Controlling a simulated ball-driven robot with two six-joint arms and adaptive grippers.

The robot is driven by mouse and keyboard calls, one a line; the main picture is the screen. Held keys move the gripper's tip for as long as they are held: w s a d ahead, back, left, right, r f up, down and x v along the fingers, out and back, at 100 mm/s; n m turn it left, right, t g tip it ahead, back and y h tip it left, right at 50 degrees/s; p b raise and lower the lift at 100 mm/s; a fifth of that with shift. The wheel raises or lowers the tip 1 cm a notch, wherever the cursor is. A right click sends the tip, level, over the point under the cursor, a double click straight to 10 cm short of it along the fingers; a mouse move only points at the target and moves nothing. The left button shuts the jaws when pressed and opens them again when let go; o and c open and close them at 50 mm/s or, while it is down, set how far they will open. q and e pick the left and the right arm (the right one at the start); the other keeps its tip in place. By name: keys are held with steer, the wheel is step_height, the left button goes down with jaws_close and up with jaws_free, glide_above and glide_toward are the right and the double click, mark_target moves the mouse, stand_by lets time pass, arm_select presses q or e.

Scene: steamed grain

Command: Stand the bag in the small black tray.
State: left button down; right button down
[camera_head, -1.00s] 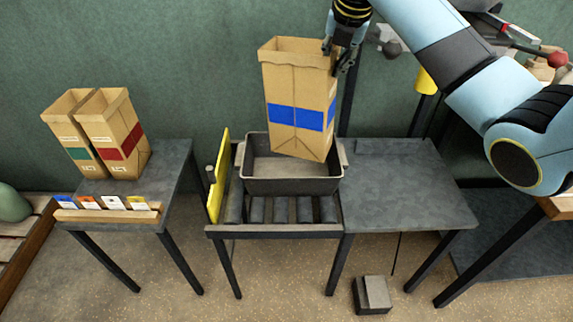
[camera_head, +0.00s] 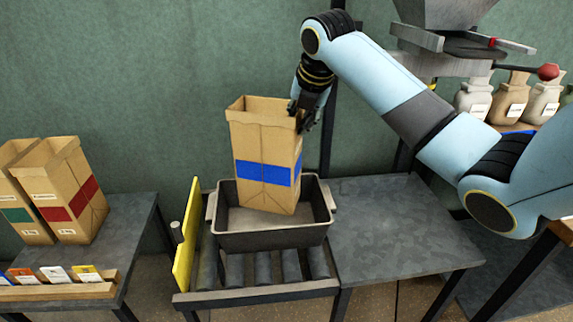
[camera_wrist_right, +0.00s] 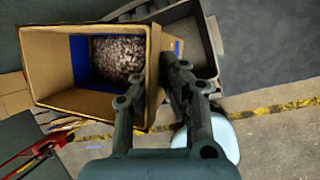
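A tan paper bag with a blue band (camera_head: 266,172) is upright in the head view, with its lower end inside the small black tray (camera_head: 270,238). I cannot tell whether its base touches the tray floor. My right gripper (camera_head: 300,112) is shut on the bag's right top edge. In the right wrist view the bag (camera_wrist_right: 88,108) is open at the top with dark grain inside, and the gripper fingers (camera_wrist_right: 152,92) straddle its wall. The tray's rim (camera_wrist_right: 212,38) shows behind it.
The tray sits on a roller stand with a yellow plate (camera_head: 187,235) at its left. A bare grey table (camera_head: 400,225) adjoins on the right. Bags with red (camera_head: 84,196) and green bands stand on a left table, behind a card holder (camera_head: 60,290). Filled sacks (camera_head: 510,98) stand at the back right.

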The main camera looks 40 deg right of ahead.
mark_target(298, 158)
step_height(298, 158, down, 9)
steer(key=shift+w+f+b, duration=0.1)
steer(key=shift+f+b, duration=0.05)
steer(key=shift+b, duration=0.25)
stand_by(0.4)
steer(key=c, duration=1.9)
jaws_free()
steer(key=shift+f, duration=0.25)
steer(key=o, duration=0.4)
steer(key=shift+s, duration=0.2)
steer(key=shift+r, duration=0.1)
